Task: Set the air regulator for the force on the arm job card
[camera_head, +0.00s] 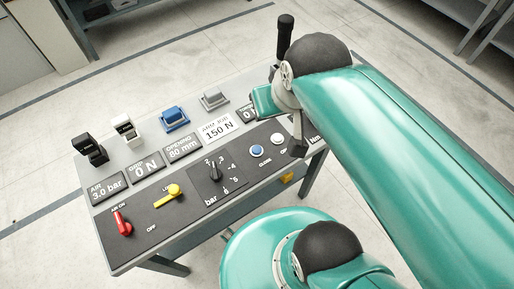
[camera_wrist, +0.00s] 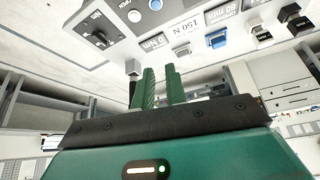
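The air regulator is a black knob (camera_head: 214,171) on a dark dial marked in bar; its pointer looks turned toward the 3. A dark knob on the panel (camera_wrist: 98,38) shows upside down in the wrist view. The air readout (camera_head: 108,189) says 3.0 bar. The white arm job card (camera_head: 218,128) reads 150 N; it also shows in the wrist view (camera_wrist: 182,27). My gripper (camera_wrist: 160,72) has two green fingers with a narrow gap and nothing between them. It is apart from the regulator.
The console (camera_head: 140,258) also has a red lever (camera_head: 122,224) by AIR ON, a yellow lever (camera_head: 168,195), and close (camera_head: 257,151) and open (camera_head: 277,139) buttons. Readouts show grip 0 N (camera_head: 147,165) and opening 80 mm (camera_head: 183,148). Blocks line its back edge. My arm covers the right end.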

